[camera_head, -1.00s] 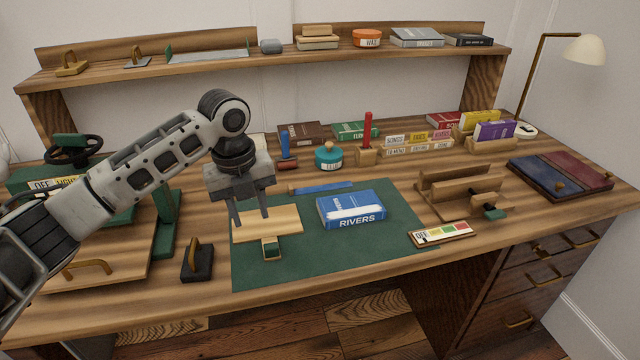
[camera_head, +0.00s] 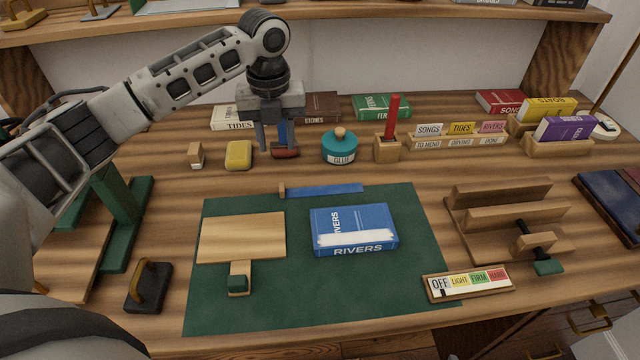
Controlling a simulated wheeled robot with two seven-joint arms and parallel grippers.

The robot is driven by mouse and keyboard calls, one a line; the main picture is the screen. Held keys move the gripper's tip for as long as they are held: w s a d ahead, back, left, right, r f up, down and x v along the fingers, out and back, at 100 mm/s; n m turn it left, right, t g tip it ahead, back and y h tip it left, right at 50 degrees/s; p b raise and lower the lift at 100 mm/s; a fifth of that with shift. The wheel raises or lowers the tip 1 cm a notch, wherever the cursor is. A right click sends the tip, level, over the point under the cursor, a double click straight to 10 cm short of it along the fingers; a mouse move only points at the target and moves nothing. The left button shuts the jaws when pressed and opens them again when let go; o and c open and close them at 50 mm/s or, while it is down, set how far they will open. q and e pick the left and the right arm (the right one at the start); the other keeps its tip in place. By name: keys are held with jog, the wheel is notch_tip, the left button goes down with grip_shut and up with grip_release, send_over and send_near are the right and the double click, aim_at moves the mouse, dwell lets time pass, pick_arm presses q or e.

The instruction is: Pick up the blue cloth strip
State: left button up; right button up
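The blue cloth strip (camera_head: 325,189) lies flat near the back edge of the green mat (camera_head: 330,290), with a small wooden piece at its left end. My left gripper (camera_head: 276,150) points down, in the picture above and left of the strip. Its fingers are apart, and it is clear of the strip. A blue-handled tool with a red base (camera_head: 285,152) shows behind and beside the fingers, partly hidden by them; I see no grip on it. My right gripper is not in view.
A blue RIVERS book (camera_head: 353,229) and a wooden board (camera_head: 241,238) lie on the mat in front of the strip. A teal glue jar (camera_head: 340,147) and a yellow block (camera_head: 239,155) stand behind it. A wooden rack (camera_head: 510,220) stands to the right.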

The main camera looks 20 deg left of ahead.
aim_at(282, 185)
pick_arm(q)
notch_tip(282, 185, down, 11)
jog(key=shift+s+d+f, duration=0.1)
jog(key=shift+s+f, duration=0.05)
jog(key=shift+f, duration=0.05)
dwell(0.3)
grip_shut()
